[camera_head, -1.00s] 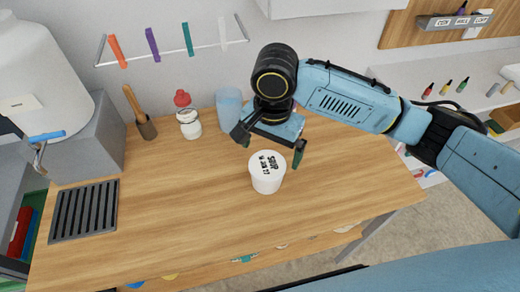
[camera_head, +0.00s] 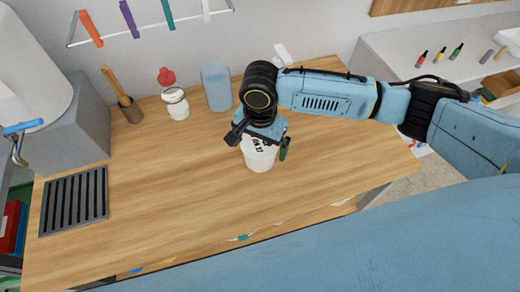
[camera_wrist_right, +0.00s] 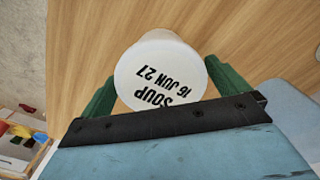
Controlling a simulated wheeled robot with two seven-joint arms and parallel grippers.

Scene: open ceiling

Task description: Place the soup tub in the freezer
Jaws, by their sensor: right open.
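The soup tub (camera_head: 260,158) is a white round tub standing upright on the wooden counter. Its lid, lettered "SOUP 16 JUN 27", shows in the right wrist view (camera_wrist_right: 156,76). My right gripper (camera_head: 259,148) is at the tub from above, its fingers open on either side of it. In the right wrist view, the green fingertips (camera_wrist_right: 165,88) flank the lid, and part of the lid is hidden behind the gripper body. My left gripper is not in view. No freezer can be made out in these views.
A blue cup (camera_head: 217,88), a red-topped white jar (camera_head: 175,101) and a wooden-handled tool in a holder (camera_head: 127,103) stand at the back. A black drip grate (camera_head: 74,201) and a large white dispenser (camera_head: 30,70) are at left. The front of the wooden counter (camera_head: 180,215) is clear.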

